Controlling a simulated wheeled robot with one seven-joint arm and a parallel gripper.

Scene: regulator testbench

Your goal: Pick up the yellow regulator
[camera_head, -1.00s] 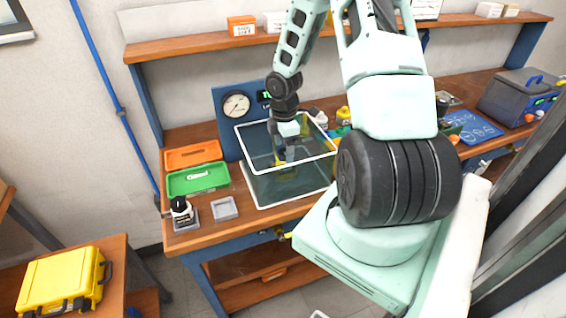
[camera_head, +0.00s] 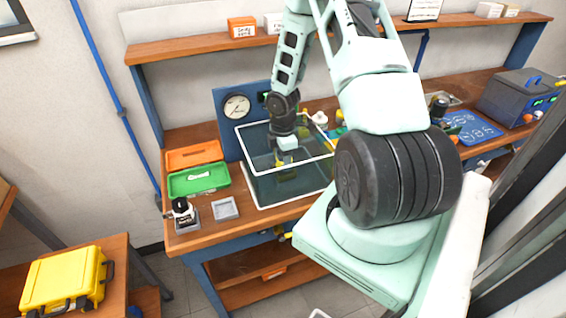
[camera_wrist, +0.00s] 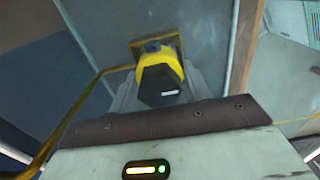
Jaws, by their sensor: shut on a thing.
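The yellow regulator (camera_wrist: 161,72) has a dark hexagonal face and sits between the fingers of my gripper (camera_wrist: 160,95) in the wrist view. My gripper is shut on it. In the head view my gripper (camera_head: 286,160) points down inside the clear glass tank (camera_head: 245,168) on the bench. The regulator shows there only as a faint yellow patch through the glass. Its lower part is hidden, so I cannot tell whether it touches the tank floor.
The tank's pale rim surrounds my gripper. A blue gauge panel (camera_head: 225,100) stands behind it. A shelf (camera_head: 190,45) runs above.

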